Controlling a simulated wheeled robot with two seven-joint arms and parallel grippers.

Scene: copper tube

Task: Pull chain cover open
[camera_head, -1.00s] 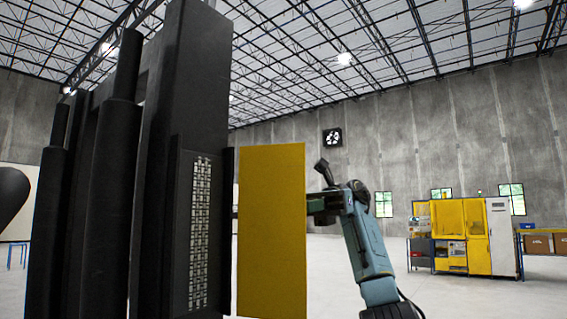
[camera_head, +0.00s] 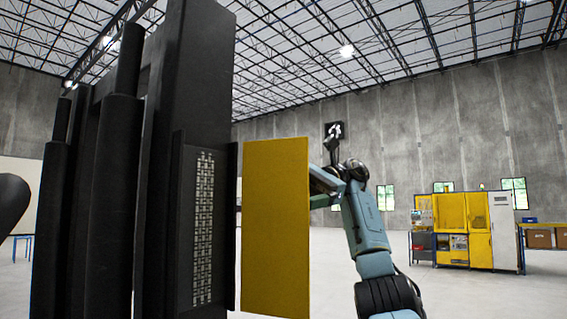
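The chain cover is a flat yellow panel (camera_head: 276,225), standing upright and swung out beside a black machine frame (camera_head: 190,90). The metal chain (camera_head: 203,230) shows uncovered in a tall slot in the frame, left of the panel. My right arm comes in from the lower right, and its gripper (camera_head: 325,184) is at the panel's right edge. The fingertips are partly hidden behind the panel, so I cannot tell whether they touch or grip it. My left gripper is not in view.
Thick black columns (camera_head: 100,200) fill the left side. A yellow and grey machine (camera_head: 465,228) stands far back on the right, next to a table with brown boxes (camera_head: 540,238). The floor between is clear.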

